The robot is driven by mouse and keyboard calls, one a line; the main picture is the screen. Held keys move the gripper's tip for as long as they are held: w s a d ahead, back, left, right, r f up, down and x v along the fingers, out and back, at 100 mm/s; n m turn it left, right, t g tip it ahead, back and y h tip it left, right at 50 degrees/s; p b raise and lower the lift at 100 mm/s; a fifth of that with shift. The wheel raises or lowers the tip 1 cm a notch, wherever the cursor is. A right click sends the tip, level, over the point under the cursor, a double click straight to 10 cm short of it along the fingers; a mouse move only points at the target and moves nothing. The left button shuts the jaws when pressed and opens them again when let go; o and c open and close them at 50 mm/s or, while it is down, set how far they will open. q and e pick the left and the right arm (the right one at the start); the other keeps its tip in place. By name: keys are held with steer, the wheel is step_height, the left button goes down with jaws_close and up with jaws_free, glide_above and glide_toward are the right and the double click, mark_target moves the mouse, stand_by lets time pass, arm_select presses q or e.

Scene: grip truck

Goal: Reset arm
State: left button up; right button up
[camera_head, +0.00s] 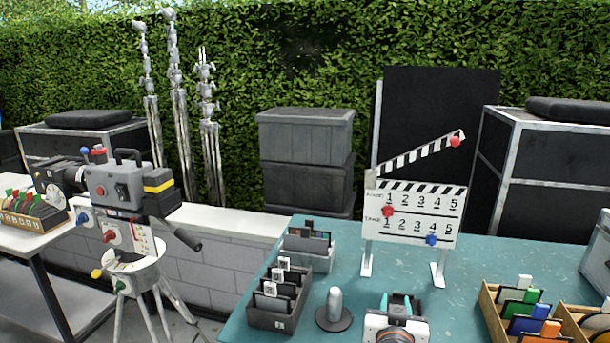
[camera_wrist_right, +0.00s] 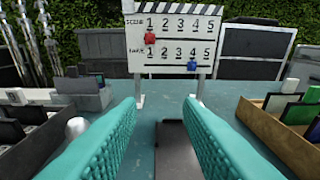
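My right gripper (camera_head: 401,300) is low in the middle of the head view, over the teal table (camera_head: 350,275). In the right wrist view its two teal fingers (camera_wrist_right: 159,104) stand apart with nothing held between them. A white clapperboard (camera_head: 415,212) stands upright on the table beyond the gripper, its striped top arm (camera_head: 420,151) raised; the board also shows in the wrist view (camera_wrist_right: 172,60). A red marker (camera_head: 388,211) is at the left of the board and a blue marker (camera_head: 431,240) is in its lower row. My left gripper is out of view.
Left of the gripper are a grey upright piece on a round base (camera_head: 334,309) and a dark slotted box (camera_head: 278,318). A wooden box with coloured cards (camera_head: 490,313) stands right. A camera on a tripod (camera_head: 130,190) stands at left. Table around the clapperboard's feet is clear.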

steer(key=s+d+f+n+g+y, duration=0.25)
steer(key=s+f+g, duration=0.45)
steer(key=s+f, duration=0.85)
steer(key=s+f+n+g+y, duration=0.25)
steer(key=s+g, duration=0.25)
steer(key=s, duration=1.5)
step_height(320, 180, down, 28)
steer(key=s+r+g, duration=0.1)
steer(key=s+d+f+g, duration=0.1)
steer(key=s+d+f, duration=0.1)
steer(key=s+f, duration=1.3)
steer(key=shift+s+d+g+h, duration=0.2)
steer(key=shift+s+g+h, duration=0.1)
steer(key=shift+s, duration=0.25)
